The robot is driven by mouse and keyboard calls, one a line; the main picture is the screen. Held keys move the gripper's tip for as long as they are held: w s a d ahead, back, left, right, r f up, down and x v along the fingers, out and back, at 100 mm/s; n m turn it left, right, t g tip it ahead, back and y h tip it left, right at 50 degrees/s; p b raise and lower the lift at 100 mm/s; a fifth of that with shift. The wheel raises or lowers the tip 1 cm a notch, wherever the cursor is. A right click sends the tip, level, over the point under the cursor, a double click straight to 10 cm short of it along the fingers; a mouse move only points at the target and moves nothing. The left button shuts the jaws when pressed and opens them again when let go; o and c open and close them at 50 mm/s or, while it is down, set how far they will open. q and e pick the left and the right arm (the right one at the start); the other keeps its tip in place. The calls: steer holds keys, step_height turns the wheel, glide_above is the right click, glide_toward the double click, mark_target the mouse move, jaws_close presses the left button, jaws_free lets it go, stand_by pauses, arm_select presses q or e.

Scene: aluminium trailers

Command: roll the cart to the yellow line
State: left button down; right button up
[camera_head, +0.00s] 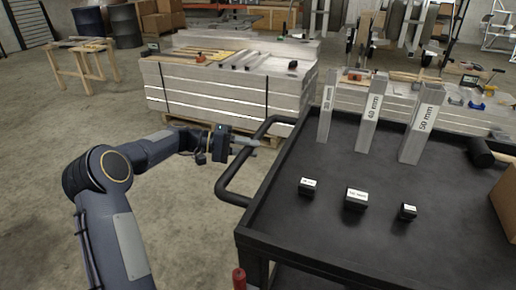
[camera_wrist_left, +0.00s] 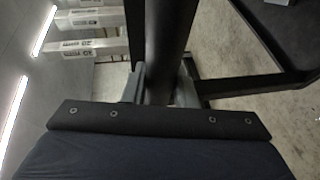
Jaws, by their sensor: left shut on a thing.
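The cart (camera_head: 290,215) has a black top and a black tubular handle (camera_head: 229,178) on its left side. My left gripper (camera_head: 246,141) is at the far part of this handle. In the left wrist view the dark handle bar (camera_wrist_left: 165,40) runs between the fingers of my left gripper (camera_wrist_left: 162,88), which is shut on it. My right gripper is not in view. No yellow line shows in either view.
On the cart stand three marked metal profiles (camera_head: 369,115), three small black blocks (camera_head: 355,199), a black mallet (camera_head: 482,152) and a cardboard box (camera_head: 506,205). A stack of aluminium panels (camera_head: 215,88) stands behind the handle.

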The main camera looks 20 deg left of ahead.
arm_select(q)
steer(key=shift+a, duration=0.75)
steer(key=c, duration=1.2)
jaws_free()
steer(key=shift+a, duration=0.2)
steer(key=shift+o, duration=0.2)
steer(key=shift+d, duration=0.1)
steer(key=p+v, duration=0.1)
steer(key=v, duration=0.6)
steer(key=shift+s+a, duration=0.2)
steer(key=shift+a, duration=0.1)
steer(key=shift+r, duration=0.1)
